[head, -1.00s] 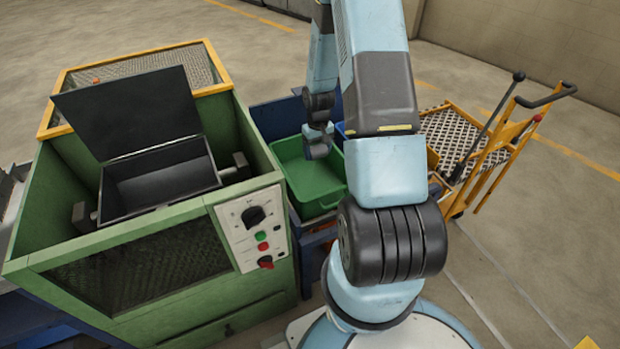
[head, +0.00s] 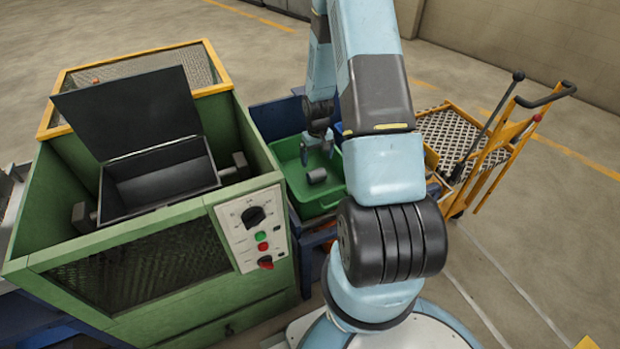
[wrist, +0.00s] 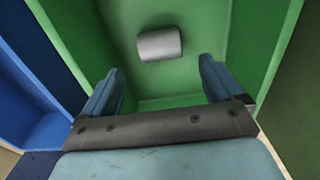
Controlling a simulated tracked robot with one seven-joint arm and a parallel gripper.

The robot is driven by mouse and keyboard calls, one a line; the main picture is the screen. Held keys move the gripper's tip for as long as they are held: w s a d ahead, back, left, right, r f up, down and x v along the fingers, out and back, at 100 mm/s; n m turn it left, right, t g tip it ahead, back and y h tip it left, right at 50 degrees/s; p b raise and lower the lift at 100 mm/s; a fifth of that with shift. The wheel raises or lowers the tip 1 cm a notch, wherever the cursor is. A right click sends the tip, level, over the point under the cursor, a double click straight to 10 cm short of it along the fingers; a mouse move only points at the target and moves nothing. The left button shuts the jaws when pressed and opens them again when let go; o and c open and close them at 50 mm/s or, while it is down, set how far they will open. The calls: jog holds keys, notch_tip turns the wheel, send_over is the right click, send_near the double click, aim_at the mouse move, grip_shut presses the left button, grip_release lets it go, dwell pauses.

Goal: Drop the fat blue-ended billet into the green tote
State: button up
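The green tote (head: 309,197) stands just right of the green machine in the head view; its green inside fills most of the wrist view (wrist: 228,35). A short, fat grey billet (head: 316,175) shows at the tote, and in the wrist view (wrist: 159,44) it is ahead of the fingertips, apart from them. Its blue end cannot be made out. My gripper (head: 317,148) is above the tote, pointing down. In the wrist view its two fingers (wrist: 158,82) are spread wide with nothing between them. I cannot tell if the billet is falling or resting.
The green machine (head: 160,262) with an open dark box (head: 163,185) stands at left. A blue bin (wrist: 35,85) adjoins the tote in the wrist view. A yellow cart (head: 500,155) with a perforated deck stands at right. Floor behind is clear.

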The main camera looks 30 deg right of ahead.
jog(key=shift+o, duration=0.4)
notch_tip(320, 180, up, 14)
jog(key=shift+f, duration=0.15)
dwell(0.4)
dwell(0.4)
jog(key=s+a+r+t, duration=0.1)
jog(key=s+a+r, duration=0.2)
jog(key=r, duration=0.5)
jog(key=s+a+r+t+h, duration=0.1)
jog(key=s+a+r, duration=0.15)
jog(key=r, duration=0.55)
jog(key=s+a+r+t, duration=0.1)
jog(key=s+a+r, duration=0.2)
jog(key=r, duration=0.5)
jog(key=s+a+r+t, duration=0.1)
jog(key=s+a+r, duration=0.1)
jog(key=s+r, duration=0.3)
jog(key=s+a+r+t+y, duration=0.1)
jog(key=s+a+r, duration=0.2)
jog(key=s, duration=1)
jog(key=shift+a+r+t, duration=0.3)
jog(key=shift+r, duration=1.1)
